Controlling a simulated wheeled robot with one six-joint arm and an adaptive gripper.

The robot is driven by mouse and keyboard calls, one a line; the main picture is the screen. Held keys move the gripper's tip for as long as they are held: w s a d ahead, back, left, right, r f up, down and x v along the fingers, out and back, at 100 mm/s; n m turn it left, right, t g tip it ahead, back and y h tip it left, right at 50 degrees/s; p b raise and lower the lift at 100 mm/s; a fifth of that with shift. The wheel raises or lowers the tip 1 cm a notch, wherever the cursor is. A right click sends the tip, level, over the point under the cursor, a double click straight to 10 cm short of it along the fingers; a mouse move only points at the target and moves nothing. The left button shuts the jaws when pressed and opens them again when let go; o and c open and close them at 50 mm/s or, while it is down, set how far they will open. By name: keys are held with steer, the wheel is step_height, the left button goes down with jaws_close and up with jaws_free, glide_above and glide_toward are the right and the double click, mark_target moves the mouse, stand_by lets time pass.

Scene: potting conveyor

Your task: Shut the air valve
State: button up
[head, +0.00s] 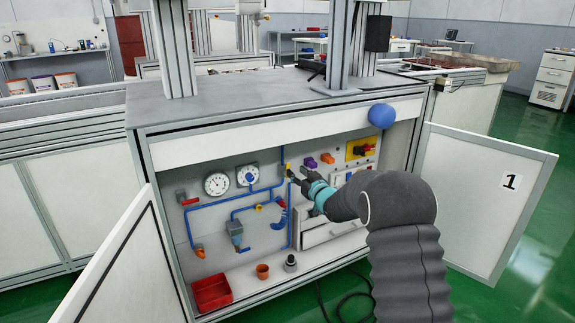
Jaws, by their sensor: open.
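Blue air piping (215,201) runs over the back panel of an open cabinet. Several small coloured valve-like parts sit on it: a red one (187,200) at the left, an orange one (200,252) low left, and a yellow one (259,207) in the middle. Another small yellow part (289,167) is at the top of a vertical pipe. I cannot tell which one is the air valve. My gripper (291,176) is open, in front of the panel right by that upper yellow part. Whether it touches it cannot be told. My arm hides part of the panel's right side.
Cabinet doors stand open at left (122,262) and right (492,195). Two round gauges (217,184), a yellow-backed red switch (361,149) and a purple knob (310,162) are on the panel. A red bin (212,291) and small cups (262,271) stand on the cabinet floor.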

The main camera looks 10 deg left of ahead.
mark_target(289, 165)
steer(key=shift+x, duration=3.6)
jaws_close()
